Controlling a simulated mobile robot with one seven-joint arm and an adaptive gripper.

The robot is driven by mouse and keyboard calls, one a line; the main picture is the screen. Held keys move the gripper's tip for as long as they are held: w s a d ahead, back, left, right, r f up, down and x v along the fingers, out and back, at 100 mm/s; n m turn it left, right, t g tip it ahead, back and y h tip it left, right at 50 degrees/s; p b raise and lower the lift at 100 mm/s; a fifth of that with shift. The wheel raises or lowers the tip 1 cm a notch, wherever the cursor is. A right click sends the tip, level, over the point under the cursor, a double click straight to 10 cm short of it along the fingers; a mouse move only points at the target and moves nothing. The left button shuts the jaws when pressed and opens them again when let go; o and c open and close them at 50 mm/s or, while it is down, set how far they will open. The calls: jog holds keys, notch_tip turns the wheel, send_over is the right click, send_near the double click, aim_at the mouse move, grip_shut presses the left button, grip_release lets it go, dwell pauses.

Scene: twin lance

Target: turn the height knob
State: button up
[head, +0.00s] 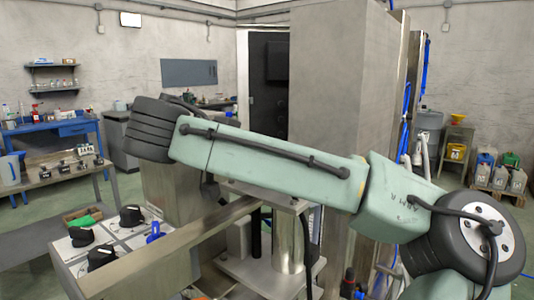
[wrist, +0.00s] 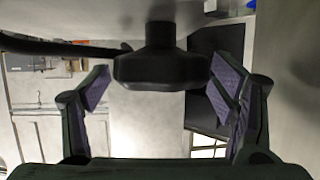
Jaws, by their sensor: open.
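A black knob (wrist: 161,68) on a short thick stem shows in the wrist view, coming down from a pale surface at the top of the picture. It lies between the two purple-padded fingers of my gripper (wrist: 164,86), which is open. No label is readable, so I cannot tell from the picture whether this is the height knob. In the head view my arm reaches to the left, and my gripper cannot be made out there.
In the head view a pale panel (head: 124,243) at the lower left carries several black knobs, one of them here (head: 131,215), and a blue part (head: 154,232). A metal beam (head: 165,255) runs beside it. A large metal cabinet (head: 345,85) stands behind my arm.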

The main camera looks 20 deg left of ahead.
jog(key=shift+w, duration=0.1)
dwell(0.3)
jog(key=c, duration=1.2)
jog(key=shift+o, duration=0.2)
jog(key=shift+f+b, duration=0.2)
jog(key=shift+b, duration=0.3)
